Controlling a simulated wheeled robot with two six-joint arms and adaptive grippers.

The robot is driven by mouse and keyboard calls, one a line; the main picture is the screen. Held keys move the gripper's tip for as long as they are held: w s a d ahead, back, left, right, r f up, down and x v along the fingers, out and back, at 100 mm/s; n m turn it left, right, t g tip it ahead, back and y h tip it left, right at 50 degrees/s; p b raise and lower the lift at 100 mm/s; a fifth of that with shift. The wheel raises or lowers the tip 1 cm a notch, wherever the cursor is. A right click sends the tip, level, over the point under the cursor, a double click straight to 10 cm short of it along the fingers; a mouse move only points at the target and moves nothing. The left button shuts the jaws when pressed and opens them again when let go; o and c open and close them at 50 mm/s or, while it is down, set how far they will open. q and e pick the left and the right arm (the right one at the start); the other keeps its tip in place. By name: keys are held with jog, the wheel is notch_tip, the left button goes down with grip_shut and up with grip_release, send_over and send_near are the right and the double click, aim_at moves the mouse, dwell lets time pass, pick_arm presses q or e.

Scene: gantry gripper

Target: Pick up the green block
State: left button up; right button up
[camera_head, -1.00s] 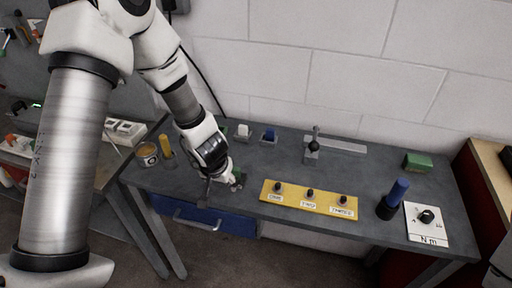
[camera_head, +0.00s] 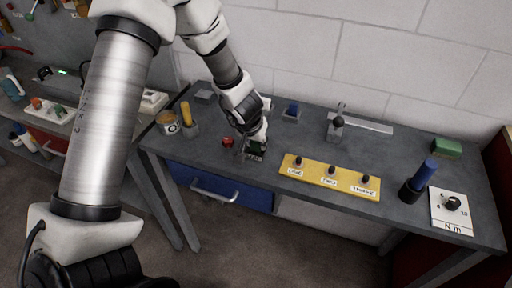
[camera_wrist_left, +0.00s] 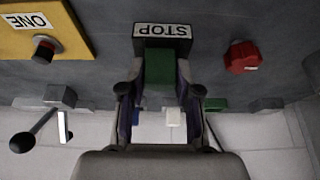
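A green block (camera_wrist_left: 160,67) shows in the left wrist view between the two fingertips of my left gripper (camera_wrist_left: 161,82). The fingers stand on both sides of it; whether they touch it I cannot tell. A STOP label (camera_wrist_left: 162,31) lies right beyond the block. In the head view my left gripper (camera_head: 256,141) reaches down to the table beside the STOP label, and the block is mostly hidden there. Another green block (camera_head: 447,147) lies at the table's right back. My right gripper is not in view.
A red knob (camera_head: 228,142) is close beside my left gripper. A lever (camera_head: 337,122), a blue block (camera_head: 292,110), a blue-handled object (camera_head: 421,178) and a dial plate (camera_head: 451,212) also stand on the grey table (camera_head: 400,145).

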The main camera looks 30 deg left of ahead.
pick_arm(q)
jog(key=shift+c, duration=1.1)
